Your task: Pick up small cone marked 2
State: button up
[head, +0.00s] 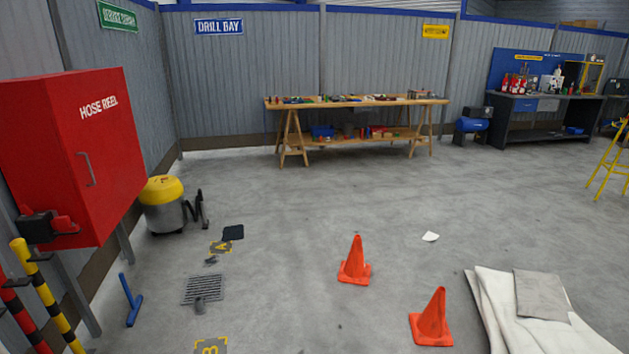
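Two small orange cones stand upright on the grey concrete floor in the head view. One cone (355,262) is near the middle. The other cone (431,320) is closer to me, to the right. No number can be read on either cone, so I cannot tell which is marked 2. My gripper is not in view.
A red hose reel cabinet (75,155) and a yellow-topped vacuum (164,204) stand at left. A floor drain (203,289) and a blue T-shaped object (130,300) lie left. Folded white sheets (505,320) lie right. A wooden workbench (350,104) stands behind; floor between is mostly clear.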

aim_at(354, 270)
jog(key=i+u, duration=0.3)
jog(key=i, duration=1.45)
jog(key=i+z, duration=0.2)
jog(key=i, duration=0.25)
jog(key=i+j+z, duration=0.15)
jog(key=i, duration=0.25)
jog(key=i+j+z, duration=0.2)
jog(key=i, duration=0.25)
jog(key=i+j+z, duration=1.15)
jog(key=k, duration=0.05)
